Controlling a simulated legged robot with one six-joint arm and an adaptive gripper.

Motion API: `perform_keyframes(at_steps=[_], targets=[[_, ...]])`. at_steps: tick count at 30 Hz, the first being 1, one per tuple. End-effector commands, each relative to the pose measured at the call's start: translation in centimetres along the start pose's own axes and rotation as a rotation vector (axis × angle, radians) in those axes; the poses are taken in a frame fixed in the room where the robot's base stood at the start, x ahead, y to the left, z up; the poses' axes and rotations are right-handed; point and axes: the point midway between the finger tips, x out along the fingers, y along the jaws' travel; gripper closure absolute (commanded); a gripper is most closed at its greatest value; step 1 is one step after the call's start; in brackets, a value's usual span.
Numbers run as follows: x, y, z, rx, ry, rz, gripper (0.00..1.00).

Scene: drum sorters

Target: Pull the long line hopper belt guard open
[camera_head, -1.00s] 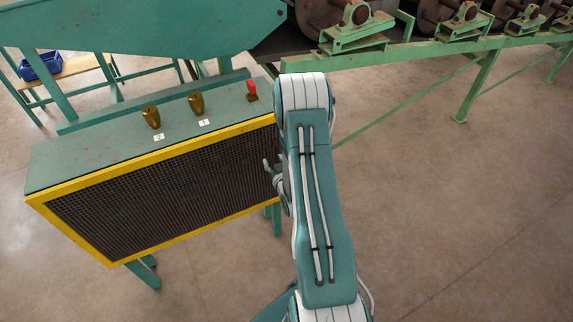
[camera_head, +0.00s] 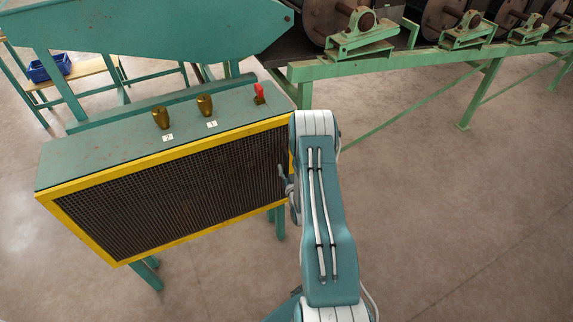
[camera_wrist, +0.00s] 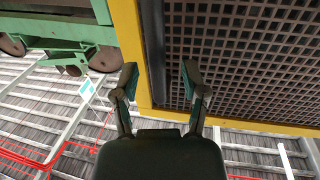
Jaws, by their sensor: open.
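The belt guard is a dark mesh panel in a yellow frame (camera_head: 165,155) on the front of a green housing; it looks closed against it. In the head view my gripper (camera_head: 285,185) is at the guard's right edge, mostly hidden by my arm.
On the housing top (camera_head: 110,142) stand two brass knobs (camera_head: 183,111) labelled 2 and 1 and a red switch (camera_head: 259,93). A green conveyor frame (camera_head: 400,60) with rollers runs behind to the right. A blue bin (camera_head: 50,68) sits on a bench back left. Floor at right is clear.

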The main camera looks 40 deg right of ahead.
Motion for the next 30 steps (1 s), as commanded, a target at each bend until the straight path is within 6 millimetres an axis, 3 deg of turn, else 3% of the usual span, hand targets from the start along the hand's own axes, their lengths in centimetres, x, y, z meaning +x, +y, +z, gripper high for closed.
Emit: perform_keyframes(at_steps=[6, 14, 15, 18, 30], targets=[[1.8, 0.0, 0.1, 0.001, -0.001, 0.000, 0.43], [1.9, 0.0, 0.1, 0.001, -0.002, 0.000, 0.43], [1.9, 0.0, 0.0, 0.001, -0.002, 0.000, 0.61], [1.9, 0.0, 0.0, 0.001, -0.001, 0.000, 1.00], [2.0, -0.2, 0.0, 0.000, -0.001, 0.000, 1.00]])
